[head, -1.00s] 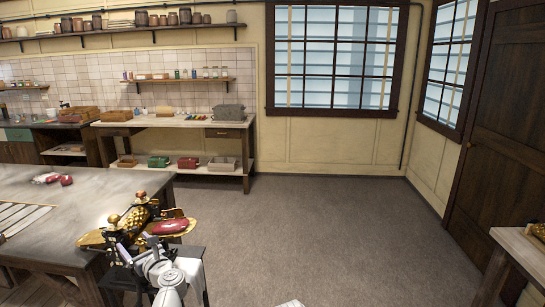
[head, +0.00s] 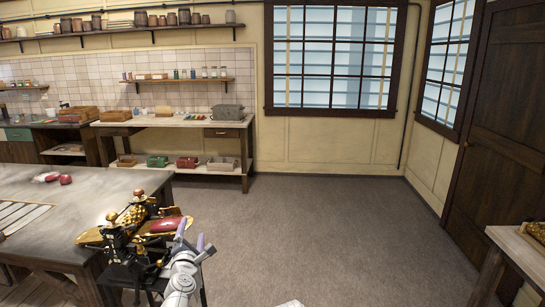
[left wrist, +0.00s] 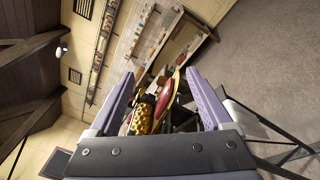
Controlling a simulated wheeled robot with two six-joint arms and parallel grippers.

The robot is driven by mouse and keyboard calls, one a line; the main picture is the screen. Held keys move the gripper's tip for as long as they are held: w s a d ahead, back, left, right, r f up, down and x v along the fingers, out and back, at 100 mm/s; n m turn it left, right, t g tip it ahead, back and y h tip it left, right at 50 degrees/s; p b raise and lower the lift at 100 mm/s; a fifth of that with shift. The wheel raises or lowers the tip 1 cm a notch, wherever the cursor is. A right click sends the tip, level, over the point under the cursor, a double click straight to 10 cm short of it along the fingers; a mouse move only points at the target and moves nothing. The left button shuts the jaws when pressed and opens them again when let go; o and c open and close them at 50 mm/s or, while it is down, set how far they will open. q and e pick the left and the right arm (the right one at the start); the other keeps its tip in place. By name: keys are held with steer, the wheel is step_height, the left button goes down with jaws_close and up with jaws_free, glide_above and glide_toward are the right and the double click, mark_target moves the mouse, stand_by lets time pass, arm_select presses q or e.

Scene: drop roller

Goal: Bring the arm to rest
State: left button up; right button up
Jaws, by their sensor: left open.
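My left gripper (head: 191,236) is in front of the drop roller, at its lower right in the head view. Its purple fingers are spread apart with nothing held between them. The drop roller (head: 128,240) is a black and gold machine at the table's right end. A red flat piece (head: 165,225) lies on its gold tray on the right side. In the left wrist view the patterned gold roller (left wrist: 143,113) and the red piece (left wrist: 182,90) show beyond and between the open fingers (left wrist: 160,76). My right gripper is not in view.
The grey worktable (head: 80,207) on the left holds red lumps (head: 65,179) and a striped board (head: 18,215). A bench (head: 190,122) stands at the back wall. Open floor (head: 310,225) lies to the right, with another table (head: 525,245) at far right.

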arm_select(q)
steer(key=s+d+f+m+g+h, duration=0.35)
steer(key=d+f+m, duration=0.3)
steer(key=m, duration=0.25)
steer(key=s+d+f+m+g+h, duration=0.35)
steer(key=d+f+m+g, duration=0.2)
steer(key=f+m, duration=0.2)
steer(key=s+a+f+m+g+y, duration=0.2)
steer(key=s+f+m+g, duration=0.25)
steer(key=s, duration=0.35)
steer(key=s+a+f+m+g+y, duration=0.25)
steer(key=s+f+m, duration=0.2)
steer(key=s, duration=0.35)
steer(key=s+d+m+g+y, duration=0.1)
steer(key=s+d+m, duration=0.4)
steer(key=d, duration=0.6)
steer(key=shift+s+r+g, duration=0.35)
steer(key=shift+s+g, duration=0.25)
steer(key=shift+s, duration=0.1)
